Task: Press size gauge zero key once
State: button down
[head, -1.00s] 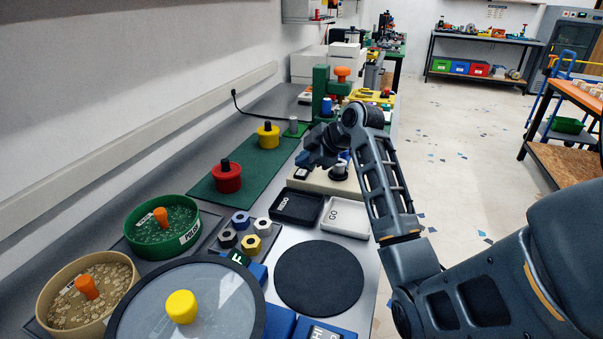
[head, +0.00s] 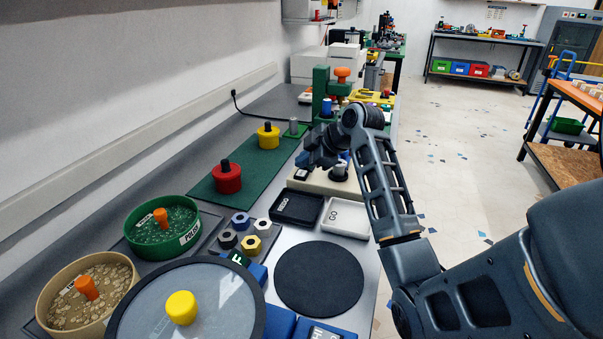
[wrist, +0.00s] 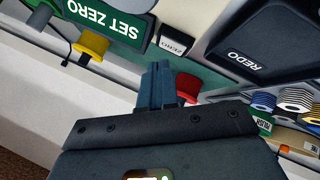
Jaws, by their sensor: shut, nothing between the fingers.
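The size gauge is a cream-based unit (head: 318,184) on the bench with a small dark post. Its zero key (wrist: 176,41) is a small dark key with a white face lettered ZERO in the wrist view. A green SET ZERO label (wrist: 108,26) lies to the left of it. My gripper (wrist: 158,68) is shut and empty. In the wrist view its tips show just below and left of the key, with a gap in the picture. In the head view my gripper (head: 305,160) is over the gauge's left end; I cannot see contact.
A black REDO tray (head: 297,207) and a white GO tray (head: 345,218) lie nearer than the gauge. A red knobbed cylinder (head: 227,177) and a yellow one (head: 268,136) stand on a green mat to the left. A green press (head: 321,90) stands behind.

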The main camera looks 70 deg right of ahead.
aim_at(305, 174)
jog(key=shift+f, duration=0.2)
dwell(0.5)
jog(key=shift+f, duration=0.25)
jog(key=shift+f+b, duration=0.4)
jog(key=shift+b, duration=0.05)
dwell(0.5)
jog(key=shift+r, duration=0.15)
jog(key=shift+r+p, duration=0.65)
jog(key=shift+r, duration=0.05)
notch_tip(305, 174, up, 5)
jog(key=p, duration=0.4)
dwell(0.4)
jog(key=shift+s, duration=0.1)
dwell(0.7)
